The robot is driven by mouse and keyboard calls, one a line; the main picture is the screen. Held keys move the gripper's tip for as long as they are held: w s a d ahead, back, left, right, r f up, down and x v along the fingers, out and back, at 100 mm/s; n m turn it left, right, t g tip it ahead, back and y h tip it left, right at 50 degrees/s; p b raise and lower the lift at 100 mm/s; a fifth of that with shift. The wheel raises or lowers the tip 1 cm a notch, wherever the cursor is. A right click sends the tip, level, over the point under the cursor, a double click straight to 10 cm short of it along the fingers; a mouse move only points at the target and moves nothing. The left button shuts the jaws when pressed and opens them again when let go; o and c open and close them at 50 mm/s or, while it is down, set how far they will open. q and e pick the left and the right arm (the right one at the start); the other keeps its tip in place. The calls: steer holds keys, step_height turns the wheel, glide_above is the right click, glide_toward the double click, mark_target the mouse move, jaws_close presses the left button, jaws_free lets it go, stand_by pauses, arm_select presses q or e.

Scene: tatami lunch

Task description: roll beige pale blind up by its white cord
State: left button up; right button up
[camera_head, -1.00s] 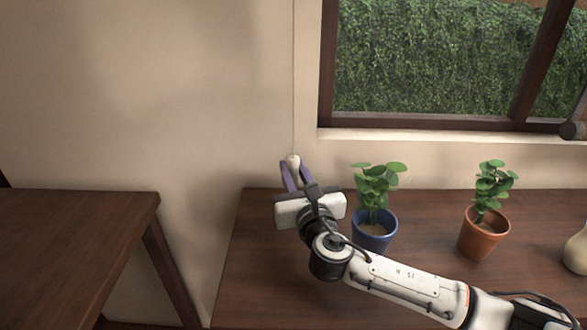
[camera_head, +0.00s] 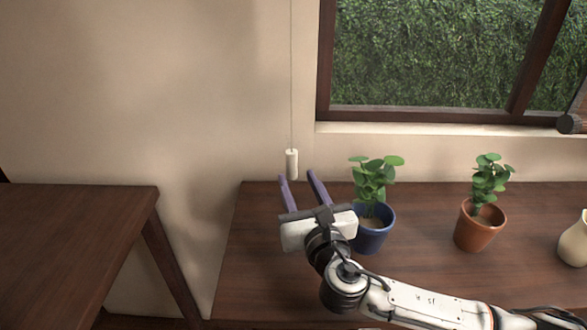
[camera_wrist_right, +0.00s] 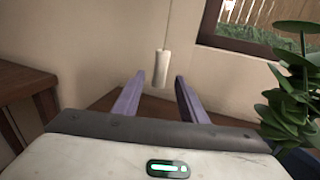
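The white cord (camera_head: 291,75) hangs straight down along the wall left of the window. A pale cylindrical pull (camera_head: 292,164) is at its lower end, and it also shows in the right wrist view (camera_wrist_right: 161,69). My right gripper (camera_head: 297,175) is open, its purple fingers apart and empty. In the right wrist view the pull hangs beyond the fingertips (camera_wrist_right: 158,80), roughly centred between them. The pull is free of the fingers. The beige blind itself is not in view. My left gripper is not in view.
A blue pot (camera_head: 374,232) with a green plant stands close to the right of my right gripper. A terracotta pot (camera_head: 478,228) and a cream vase (camera_head: 574,243) stand farther right on the wooden table (camera_head: 262,272). Another wooden table (camera_head: 70,235) is at left.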

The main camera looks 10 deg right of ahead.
steer(key=shift+s, duration=2)
